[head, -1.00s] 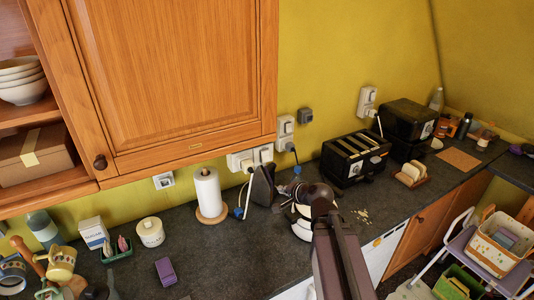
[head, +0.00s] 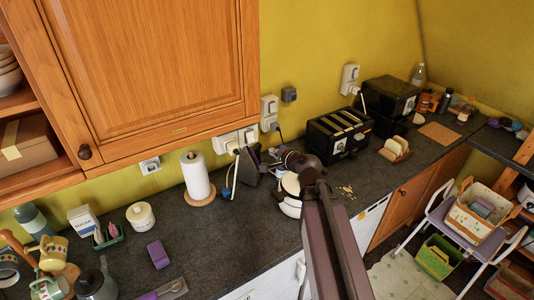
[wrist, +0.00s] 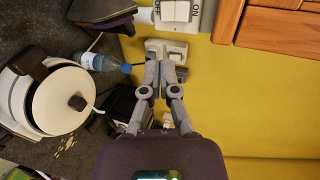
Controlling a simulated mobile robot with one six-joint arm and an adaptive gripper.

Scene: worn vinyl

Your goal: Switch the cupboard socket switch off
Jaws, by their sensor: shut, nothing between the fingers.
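A white double socket (head: 235,138) is on the yellow wall under the wooden cupboard; a white plug and cable are in it. My gripper (wrist: 160,72) is shut and empty, pointing along the wall. Its fingertips overlap the unit's lower edge; I cannot tell whether they touch. The switch positions are unclear.
A dark iron (head: 247,165), paper towel roll (head: 196,176), blue-capped bottle (wrist: 100,62) and white round appliance (wrist: 62,100) stand close by on the counter. A black toaster (head: 340,132) is further right. The cupboard (head: 150,75) overhangs the sockets. Bare wall (wrist: 250,100) is clear.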

